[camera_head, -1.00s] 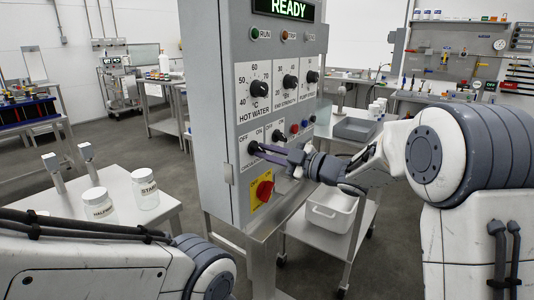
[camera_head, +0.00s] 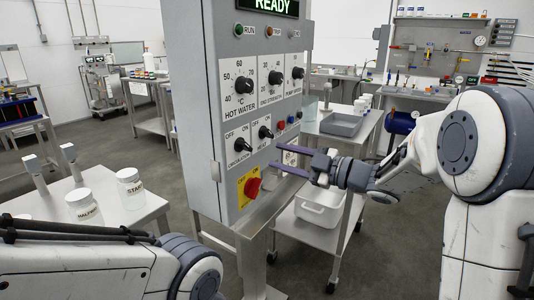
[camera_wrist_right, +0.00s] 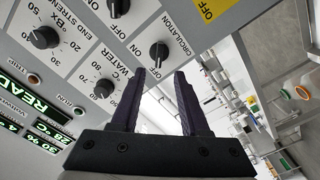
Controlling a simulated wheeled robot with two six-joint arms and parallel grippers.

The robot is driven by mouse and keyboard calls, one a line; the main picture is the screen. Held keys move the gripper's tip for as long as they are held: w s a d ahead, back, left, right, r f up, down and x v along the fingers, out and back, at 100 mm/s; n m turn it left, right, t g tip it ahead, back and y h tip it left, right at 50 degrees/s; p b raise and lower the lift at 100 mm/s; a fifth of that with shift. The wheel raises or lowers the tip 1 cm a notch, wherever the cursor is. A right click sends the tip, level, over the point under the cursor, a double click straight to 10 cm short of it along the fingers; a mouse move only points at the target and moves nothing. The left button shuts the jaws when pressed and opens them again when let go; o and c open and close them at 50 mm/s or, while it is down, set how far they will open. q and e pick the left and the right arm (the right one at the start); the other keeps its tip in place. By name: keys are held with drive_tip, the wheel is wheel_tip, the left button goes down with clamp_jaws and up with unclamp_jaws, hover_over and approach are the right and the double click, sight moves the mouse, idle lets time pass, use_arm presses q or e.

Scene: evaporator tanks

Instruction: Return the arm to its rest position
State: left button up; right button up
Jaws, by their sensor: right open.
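My right gripper (camera_head: 276,156) is open and empty, its two dark fingers apart in front of the lower right part of the grey control cabinet (camera_head: 192,110). The circulation knob (camera_head: 240,145) is left of the fingertips, and no finger is on it. In the right wrist view the open fingers (camera_wrist_right: 160,76) frame a gap with nothing held, and the circulation knob (camera_wrist_right: 159,51) lies beyond them. My right arm (camera_head: 458,145) reaches in from the right, bent at the elbow. My left arm shows at the lower left; its gripper is out of frame.
A red emergency knob (camera_head: 252,187) on a yellow plate sits low on the cabinet. The display (camera_head: 275,5) reads READY. A white bin (camera_head: 320,209) and a grey tray (camera_head: 341,124) stand on a cart at right. Two labelled jars (camera_head: 131,189) stand on the left table.

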drive_tip(key=shift+v, duration=0.85)
